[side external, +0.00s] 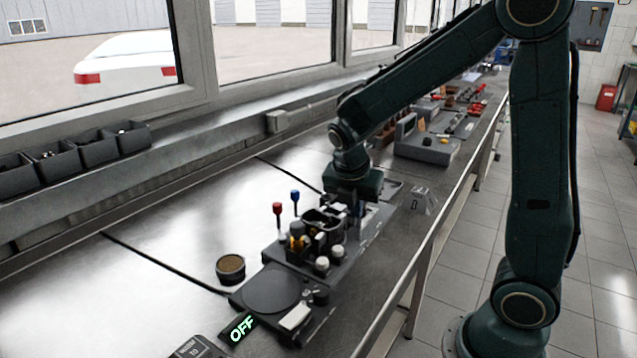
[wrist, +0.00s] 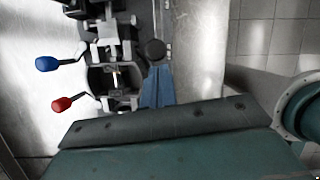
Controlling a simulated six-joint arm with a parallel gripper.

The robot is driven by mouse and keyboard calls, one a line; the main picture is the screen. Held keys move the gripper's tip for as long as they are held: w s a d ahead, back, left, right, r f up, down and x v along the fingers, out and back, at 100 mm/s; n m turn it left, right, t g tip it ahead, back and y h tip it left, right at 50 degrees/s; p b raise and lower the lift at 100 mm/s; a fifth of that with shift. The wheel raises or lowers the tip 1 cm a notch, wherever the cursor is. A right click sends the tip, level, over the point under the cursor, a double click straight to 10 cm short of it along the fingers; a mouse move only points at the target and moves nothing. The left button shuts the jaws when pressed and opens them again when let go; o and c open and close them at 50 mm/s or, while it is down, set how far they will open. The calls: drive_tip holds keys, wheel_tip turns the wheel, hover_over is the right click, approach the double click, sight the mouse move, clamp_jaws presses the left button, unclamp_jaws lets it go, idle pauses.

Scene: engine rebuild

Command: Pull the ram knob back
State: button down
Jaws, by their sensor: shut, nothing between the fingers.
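A dark round knob (wrist: 155,50), which looks like the ram knob, shows in the wrist view at the right side of the machine fixture (wrist: 112,48). My gripper (wrist: 157,70) is shut and empty. Its bluish fingers end just below the knob in the picture; I cannot tell whether they touch it. In the side view my gripper (side external: 352,208) is low at the back right of the fixture (side external: 318,240). The knob cannot be made out there, among the fixture's parts and my gripper.
A red-tipped lever (side external: 278,208) and a blue-tipped lever (side external: 295,195) stand left of my gripper. A round dark plate (side external: 272,290), a lit OFF sign (side external: 242,328) and a small round tin (side external: 230,266) are nearer the camera.

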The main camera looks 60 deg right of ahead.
hover_over(372, 216)
drive_tip(key=shift+d, duration=0.1)
idle(0.7)
idle(0.5)
drive_tip(key=s+a+r, duration=0.1)
drive_tip(key=a+r, duration=0.7)
drive_tip(key=r, duration=0.1)
drive_tip(key=shift+r, duration=0.3)
drive_tip(key=shift+s, duration=0.15)
